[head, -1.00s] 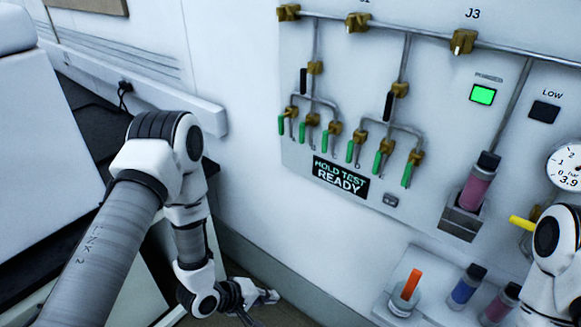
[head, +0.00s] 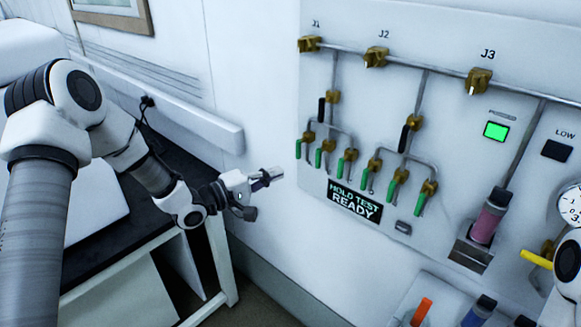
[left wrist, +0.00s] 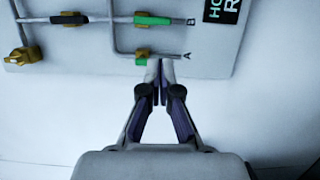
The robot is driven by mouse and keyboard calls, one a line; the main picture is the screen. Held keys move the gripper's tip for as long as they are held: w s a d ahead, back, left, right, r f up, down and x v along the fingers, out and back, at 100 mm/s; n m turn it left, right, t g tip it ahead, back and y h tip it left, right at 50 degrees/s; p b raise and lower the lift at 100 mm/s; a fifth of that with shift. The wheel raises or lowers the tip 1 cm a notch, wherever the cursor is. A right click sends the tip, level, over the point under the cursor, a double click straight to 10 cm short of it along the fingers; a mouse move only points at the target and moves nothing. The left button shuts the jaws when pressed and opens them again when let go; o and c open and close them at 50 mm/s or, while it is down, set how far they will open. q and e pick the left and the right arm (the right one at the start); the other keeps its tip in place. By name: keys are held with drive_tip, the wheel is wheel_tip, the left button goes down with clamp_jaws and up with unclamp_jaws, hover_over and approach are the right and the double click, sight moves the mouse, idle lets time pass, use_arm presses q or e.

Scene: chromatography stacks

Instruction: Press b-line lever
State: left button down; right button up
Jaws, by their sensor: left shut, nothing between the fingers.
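A white wall panel carries two pipe branches of valves below a top rail. The left branch has a black lever (head: 321,108) above several green levers, among them one at its far left (head: 298,148). The right branch has its own black lever (head: 404,138) and green levers (head: 393,191). My left gripper (head: 272,177) is shut and empty, left of the panel's green levers. In the left wrist view its fingertips (left wrist: 160,64) point at the panel beside a green lever (left wrist: 140,62); contact cannot be told. My right gripper is out of view.
A sign reading "HOLD TEST READY" (head: 355,200) sits below the levers, with a lit green indicator (head: 495,131) to the right. Brass valves marked J1, J2 and J3 (head: 478,80) line the rail. A dark-topped bench (head: 110,245) stands at left under my arm.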

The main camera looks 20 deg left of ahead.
sight(317, 167)
use_arm(q)
drive_tip(key=p+x, duration=0.1)
drive_tip(key=x, duration=0.8)
drive_tip(key=shift+d, duration=0.2)
drive_tip(key=shift+w, duration=0.1)
drive_tip(key=shift+d+f+n, duration=0.25)
drive_tip(key=shift+n, duration=0.65)
drive_tip(key=n, duration=0.2)
drive_tip(key=d+n+t+b, duration=0.1)
drive_tip(key=n, duration=0.1)
drive_tip(key=s+d+n+t, duration=0.1)
drive_tip(key=n, duration=0.1)
drive_tip(key=shift+f, duration=0.3)
drive_tip(key=shift+s+d+r, duration=0.25)
drive_tip(key=shift+d+r, duration=0.1)
drive_tip(key=shift+d, duration=0.35)
drive_tip(key=shift+s+d+r, duration=0.25)
drive_tip(key=shift+d+r, duration=0.15)
drive_tip(key=shift+d, duration=0.3)
drive_tip(key=shift+d+r, duration=0.1)
drive_tip(key=shift+r, duration=0.05)
